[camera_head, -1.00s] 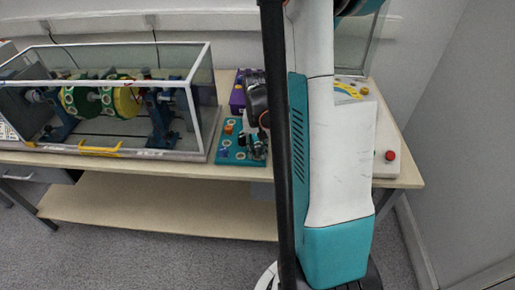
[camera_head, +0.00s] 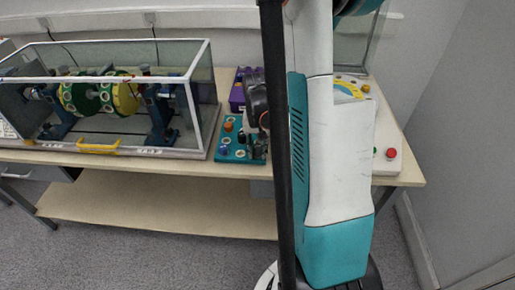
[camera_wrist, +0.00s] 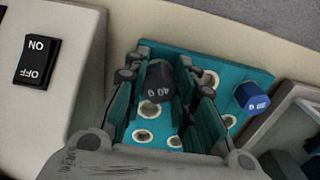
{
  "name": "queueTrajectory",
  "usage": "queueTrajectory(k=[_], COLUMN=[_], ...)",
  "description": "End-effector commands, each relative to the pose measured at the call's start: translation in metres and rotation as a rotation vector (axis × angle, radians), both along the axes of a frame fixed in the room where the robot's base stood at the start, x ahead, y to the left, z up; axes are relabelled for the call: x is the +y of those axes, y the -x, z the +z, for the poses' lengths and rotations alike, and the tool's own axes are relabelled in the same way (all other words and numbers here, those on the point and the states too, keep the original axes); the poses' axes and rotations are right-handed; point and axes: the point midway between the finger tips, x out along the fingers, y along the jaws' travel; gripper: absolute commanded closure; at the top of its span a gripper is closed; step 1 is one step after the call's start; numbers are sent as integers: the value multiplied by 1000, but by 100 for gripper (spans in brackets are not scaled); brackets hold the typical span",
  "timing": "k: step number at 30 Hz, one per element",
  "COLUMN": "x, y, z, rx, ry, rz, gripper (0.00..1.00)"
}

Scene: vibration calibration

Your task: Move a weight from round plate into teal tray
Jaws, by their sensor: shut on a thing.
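The teal tray (camera_head: 225,151) lies on the table between the glass-walled rig and my arm. It has several round holes and also fills the middle of the wrist view (camera_wrist: 175,74). My gripper (camera_wrist: 160,88) is over the tray, its two fingers shut on a dark weight (camera_wrist: 158,80) with pale markings on its top. Whether this weight touches the tray I cannot tell. A blue weight (camera_wrist: 250,94) stands at the tray's right side in the wrist view. An orange weight (camera_head: 228,126) shows on the tray in the head view. The round plates (camera_head: 126,97) are inside the rig.
The glass-walled case (camera_head: 205,110) stands left of the tray, with a yellow handle (camera_head: 98,146) at its front. A purple object (camera_head: 237,97) lies behind the tray. A white box with an ON/OFF switch (camera_wrist: 37,61) is close to my gripper's left in the wrist view.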

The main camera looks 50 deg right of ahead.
Motion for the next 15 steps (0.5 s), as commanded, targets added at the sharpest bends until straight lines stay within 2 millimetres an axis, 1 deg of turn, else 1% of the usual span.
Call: queueTrajectory(k=[10, 11, 12, 13, 15], x=[0, 0, 0, 0, 0], y=[0, 0, 0, 0, 0], z=[-5, -4, -4, -4, -4], rx=[0, 0, 0, 0, 0], ry=[0, 0, 0, 0, 0], rz=[0, 0, 0, 0, 0], gripper=[95, 68, 59, 52, 52])
